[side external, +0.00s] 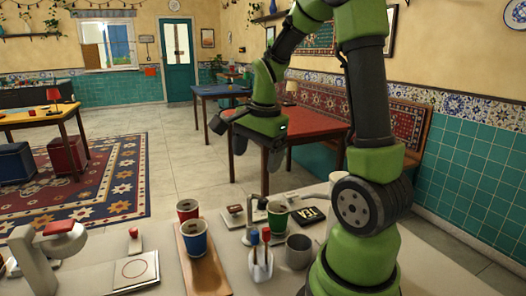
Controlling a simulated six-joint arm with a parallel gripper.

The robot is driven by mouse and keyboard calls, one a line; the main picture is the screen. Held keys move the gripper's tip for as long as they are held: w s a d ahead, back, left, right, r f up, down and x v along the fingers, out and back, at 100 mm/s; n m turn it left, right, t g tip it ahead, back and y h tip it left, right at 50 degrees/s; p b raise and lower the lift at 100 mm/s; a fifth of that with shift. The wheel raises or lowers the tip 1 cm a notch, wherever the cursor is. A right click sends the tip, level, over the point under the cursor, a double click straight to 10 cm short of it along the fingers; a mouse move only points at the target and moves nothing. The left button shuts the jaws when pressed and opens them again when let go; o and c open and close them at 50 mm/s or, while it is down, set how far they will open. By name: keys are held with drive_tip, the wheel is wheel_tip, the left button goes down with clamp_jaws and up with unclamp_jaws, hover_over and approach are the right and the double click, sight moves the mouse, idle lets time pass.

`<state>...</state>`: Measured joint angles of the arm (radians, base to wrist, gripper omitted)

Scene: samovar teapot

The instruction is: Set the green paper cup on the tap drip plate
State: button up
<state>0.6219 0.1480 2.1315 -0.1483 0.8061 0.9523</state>
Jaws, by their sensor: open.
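The green paper cup (277,218) stands upright on the counter right of centre, with dark contents at its rim. My gripper (256,158) hangs above and behind it, open and empty, its dark fingers pointing down and apart from the cup. A white square plate (148,268) with a red ring marking lies at the front left; it may be the tap drip plate, but I cannot be sure. No tap is clearly visible over it.
A red cup (187,205) and a blue cup (194,240) stand on a wooden board (205,275). A holder with red and blue sticks (260,268), a grey mug (298,252) and a black box (308,215) crowd the green cup. A pale device (45,250) stands far left.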

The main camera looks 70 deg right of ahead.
drive_tip(key=s+a+r+n+t+y, duration=0.1)
drive_tip(key=s+a+r+n+t, duration=0.1)
drive_tip(key=a+n, duration=0.6)
drive_tip(key=s+a+r+n+t+y, duration=0.1)
drive_tip(key=s+a+r+n+t, duration=0.2)
drive_tip(key=a+n, duration=0.6)
wheel_tip(320, 180, up, 4)
drive_tip(key=shift+s+a+f+y, duration=0.2)
drive_tip(key=shift+s+y, duration=0.2)
drive_tip(key=shift+s, duration=0.7)
